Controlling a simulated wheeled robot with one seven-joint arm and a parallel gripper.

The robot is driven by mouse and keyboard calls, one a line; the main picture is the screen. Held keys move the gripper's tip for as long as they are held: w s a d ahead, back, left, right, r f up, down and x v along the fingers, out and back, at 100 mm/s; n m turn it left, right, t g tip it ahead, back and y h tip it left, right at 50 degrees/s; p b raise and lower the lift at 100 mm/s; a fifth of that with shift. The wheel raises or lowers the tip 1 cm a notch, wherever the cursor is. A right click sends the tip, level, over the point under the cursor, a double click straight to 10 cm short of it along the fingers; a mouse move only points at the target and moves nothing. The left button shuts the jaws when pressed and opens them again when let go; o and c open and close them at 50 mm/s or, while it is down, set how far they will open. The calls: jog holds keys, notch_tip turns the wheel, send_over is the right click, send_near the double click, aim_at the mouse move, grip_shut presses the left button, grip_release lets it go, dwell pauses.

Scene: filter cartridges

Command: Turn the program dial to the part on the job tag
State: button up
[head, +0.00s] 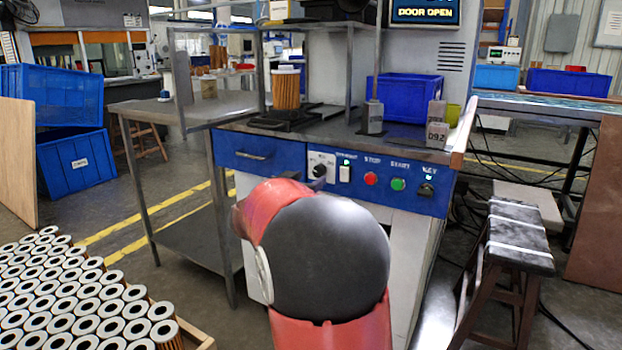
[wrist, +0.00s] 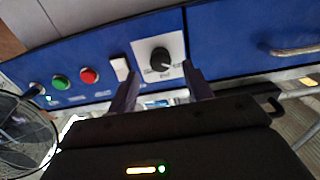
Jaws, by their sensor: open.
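The program dial (head: 320,170) is a black knob on a white plate at the left of the blue control panel (head: 385,188). In the wrist view the dial (wrist: 160,60) sits just beyond my gripper (wrist: 162,74), roughly between its two fingertips. The fingers are apart with nothing between them. I cannot tell whether they reach around the knob; no contact shows. The dial's marks are too small to read. A grey piece with a label (head: 437,134) that looks like "D92" stands on the worktop; I cannot tell if it is the job tag. My arm hides most of my gripper in the head view.
Right of the dial are a white switch (head: 345,173), a red button (head: 371,178), a green button (head: 398,184) and a key switch (head: 426,189). A drawer handle (wrist: 292,50) juts out beside the panel. A filter cartridge (head: 286,88) stands on the machine. The screen (head: 425,12) reads "DOOR OPEN".

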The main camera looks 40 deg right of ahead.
aim_at(317, 173)
jog(key=shift+x, duration=1.95)
jog(key=c, duration=1)
jog(key=shift+o, duration=0.2)
jog(key=m+b, duration=0.2)
jog(key=m, duration=0.3)
jog(key=shift+f+m, duration=0.1)
jog(key=shift+m, duration=0.2)
jog(key=m+b, duration=0.2)
jog(key=m, duration=0.4)
jog(key=shift+b, duration=0.35)
